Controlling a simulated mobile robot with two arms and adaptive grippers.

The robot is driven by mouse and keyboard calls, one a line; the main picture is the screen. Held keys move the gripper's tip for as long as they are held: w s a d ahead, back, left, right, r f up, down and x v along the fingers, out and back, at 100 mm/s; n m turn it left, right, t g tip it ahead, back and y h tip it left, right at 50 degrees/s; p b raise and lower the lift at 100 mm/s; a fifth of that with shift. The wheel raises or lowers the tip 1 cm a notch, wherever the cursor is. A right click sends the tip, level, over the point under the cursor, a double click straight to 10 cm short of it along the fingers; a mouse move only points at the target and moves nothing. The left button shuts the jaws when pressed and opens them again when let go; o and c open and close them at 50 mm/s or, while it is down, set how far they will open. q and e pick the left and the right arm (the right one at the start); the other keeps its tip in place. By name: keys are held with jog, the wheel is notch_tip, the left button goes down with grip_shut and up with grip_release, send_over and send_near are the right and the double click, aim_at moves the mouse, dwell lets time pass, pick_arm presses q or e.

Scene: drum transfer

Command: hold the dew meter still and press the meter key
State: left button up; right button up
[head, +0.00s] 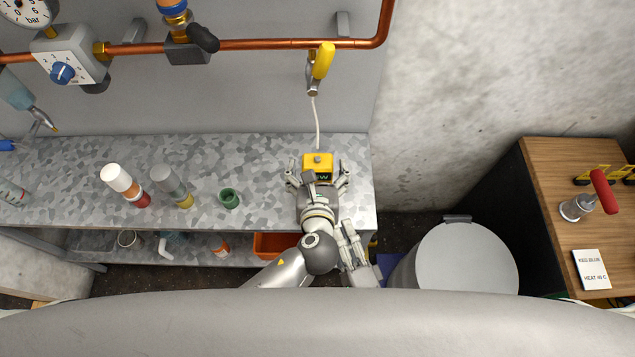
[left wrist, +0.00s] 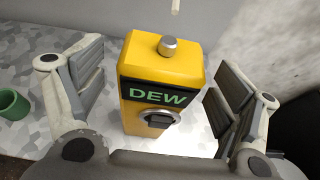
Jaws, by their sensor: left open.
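The yellow dew meter (head: 318,160) stands upright at the right end of the metal bench. In the left wrist view the dew meter (left wrist: 150,55) shows its green DEW label, a silver knob on top and a dark key (left wrist: 158,122) in a silver ring on its front. My left gripper (head: 318,180) is open, with one finger on each side of the meter; in the left wrist view gaps show between the fingers (left wrist: 158,95) and the meter. My right gripper (head: 352,238) is below it in the head view, near the bench's front edge, apart from the meter; its opening is unclear.
A white hose hangs from the yellow-handled valve (head: 321,62) down behind the meter. A green cup (head: 229,198) and bottles (head: 122,182) stand left on the bench (head: 262,160). A grey drum (head: 466,257) and wooden table (head: 565,160) are to the right. Copper pipe runs above.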

pick_arm(q)
jog(key=shift+x, duration=1.05)
jog(key=c, duration=1.4)
pick_arm(e)
grip_shut()
